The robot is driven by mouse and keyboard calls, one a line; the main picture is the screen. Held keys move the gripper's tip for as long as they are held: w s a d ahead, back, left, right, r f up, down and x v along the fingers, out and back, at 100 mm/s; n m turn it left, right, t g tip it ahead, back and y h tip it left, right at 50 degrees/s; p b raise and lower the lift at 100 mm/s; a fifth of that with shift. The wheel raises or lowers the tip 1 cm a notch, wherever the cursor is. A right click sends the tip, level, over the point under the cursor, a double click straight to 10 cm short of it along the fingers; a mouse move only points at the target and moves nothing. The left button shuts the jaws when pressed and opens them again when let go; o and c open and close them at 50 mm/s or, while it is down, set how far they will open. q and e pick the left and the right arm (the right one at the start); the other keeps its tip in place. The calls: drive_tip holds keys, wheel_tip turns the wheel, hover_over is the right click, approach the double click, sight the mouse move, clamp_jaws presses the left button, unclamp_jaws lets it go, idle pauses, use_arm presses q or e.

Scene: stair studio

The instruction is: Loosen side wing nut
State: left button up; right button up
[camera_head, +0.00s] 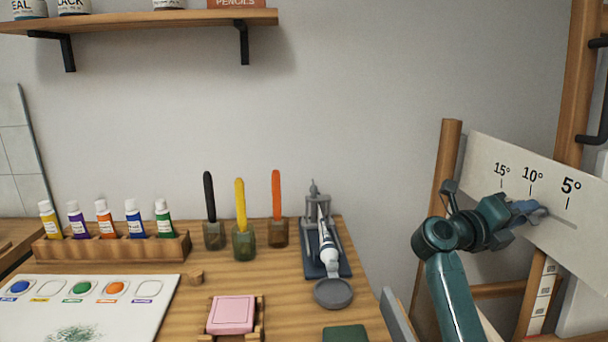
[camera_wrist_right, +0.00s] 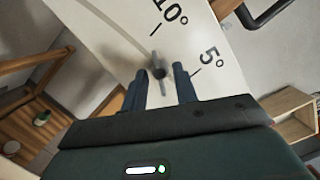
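The wing nut (camera_wrist_right: 158,66) is a small dark metal piece on the white angle plate (camera_wrist_right: 115,25), near the curved slot and between the 10° and 5° marks. In the right wrist view it lies between and slightly beyond the tips of my right gripper (camera_wrist_right: 160,76). The blue fingers stand apart with a gap on each side of the nut; I see no contact. In the head view my right gripper (camera_head: 528,211) is at the face of the angle plate (camera_head: 490,155) below the 10° mark, and the nut is hidden there. My left gripper is out of view.
A wooden post (camera_head: 450,140) stands left of the plate. The wooden table (camera_head: 280,290) at left holds paint tubes (camera_head: 103,220), coloured handles in jars (camera_head: 240,215), a stand with a tube (camera_head: 326,240) and a pink block (camera_head: 231,314). A shelf (camera_head: 140,20) hangs above.

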drive_tip(key=a, duration=0.6)
drive_tip(key=shift+s, duration=0.25)
idle(0.3)
